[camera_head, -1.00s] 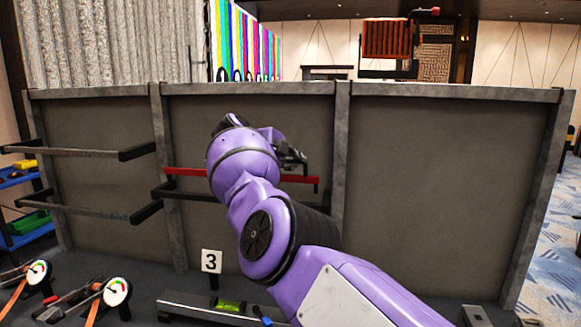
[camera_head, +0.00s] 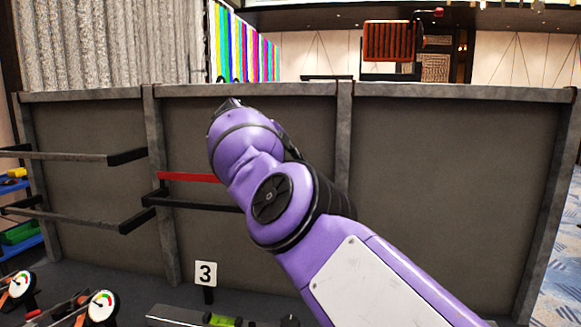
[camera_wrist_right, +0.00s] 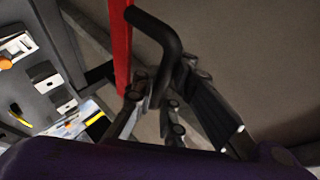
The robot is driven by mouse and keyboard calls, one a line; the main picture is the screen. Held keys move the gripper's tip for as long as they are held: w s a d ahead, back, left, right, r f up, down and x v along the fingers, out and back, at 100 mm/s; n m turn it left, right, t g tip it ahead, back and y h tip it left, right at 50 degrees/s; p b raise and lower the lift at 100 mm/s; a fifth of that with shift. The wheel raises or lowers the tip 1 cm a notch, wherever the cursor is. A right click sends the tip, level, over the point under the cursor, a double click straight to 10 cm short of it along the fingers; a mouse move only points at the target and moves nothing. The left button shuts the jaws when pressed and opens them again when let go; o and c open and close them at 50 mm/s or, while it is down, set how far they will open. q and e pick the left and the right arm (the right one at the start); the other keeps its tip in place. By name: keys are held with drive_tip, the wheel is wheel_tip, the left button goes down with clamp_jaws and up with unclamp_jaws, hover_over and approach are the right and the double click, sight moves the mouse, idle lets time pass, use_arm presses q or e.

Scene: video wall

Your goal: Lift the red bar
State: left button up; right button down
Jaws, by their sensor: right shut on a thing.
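The red bar (camera_head: 190,177) lies roughly level in front of the middle-left grey panel, just above a black bracket bar (camera_head: 200,205). My purple right arm hides its right part in the head view. In the right wrist view the red bar (camera_wrist_right: 121,50) runs up the picture, with a curved black handle (camera_wrist_right: 168,38) beside it. My right gripper (camera_wrist_right: 155,102) is shut on the black handle at the bar; the exact contact is dark and partly hidden. In the head view my arm covers this gripper. My left gripper is not in view.
Grey framed panels (camera_head: 450,190) stand close in front. Two grey rails with black ends (camera_head: 128,156) jut out at the left. Gauges (camera_head: 102,306), a sign with a 3 (camera_head: 205,273) and a level with a green vial (camera_head: 222,320) are low in front. The right panel is clear.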

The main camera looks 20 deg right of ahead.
drive_tip(key=shift+r, duration=0.3)
drive_tip(key=c, duration=1.8)
unclamp_jaws()
drive_tip(key=shift+c, duration=0.2)
drive_tip(key=shift+s, duration=0.1)
drive_tip(key=shift+f, duration=0.15)
drive_tip(key=shift+a, duration=0.1)
drive_tip(key=v, duration=1.2)
